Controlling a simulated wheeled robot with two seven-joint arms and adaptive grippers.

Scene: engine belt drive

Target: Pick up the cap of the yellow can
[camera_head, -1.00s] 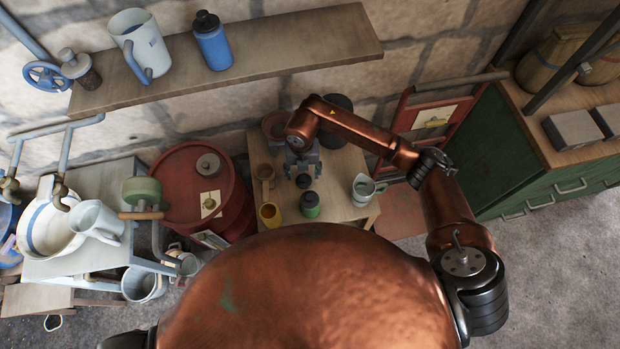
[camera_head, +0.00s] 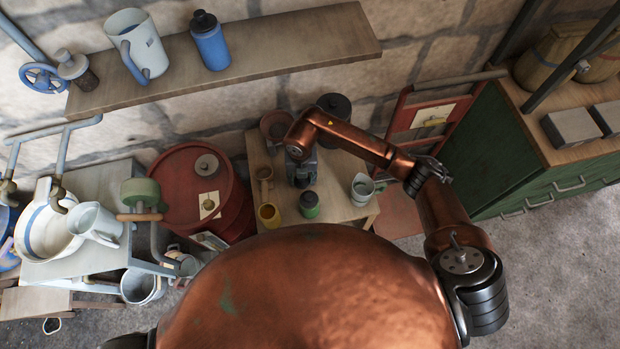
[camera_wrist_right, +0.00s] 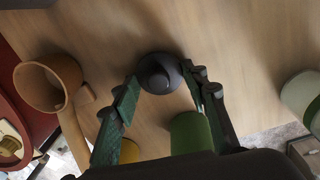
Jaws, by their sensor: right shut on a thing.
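A yellow can (camera_head: 269,214) stands at the front left of the small wooden table, and its top looks open. In the right wrist view a little of its yellow (camera_wrist_right: 130,150) shows behind a finger. My right gripper (camera_head: 302,178) points down over the middle of the table. In the right wrist view its green-padded fingers (camera_wrist_right: 160,80) are on either side of a dark round cap with a knob (camera_wrist_right: 158,73), and they are shut on it. Whether the cap touches the table is unclear. My left gripper is not in view.
A green can with a black top (camera_head: 309,204) stands just in front of the gripper. A wooden mug (camera_head: 264,178) is to the left. A red drum (camera_head: 185,187) stands beside the table (camera_head: 340,208).

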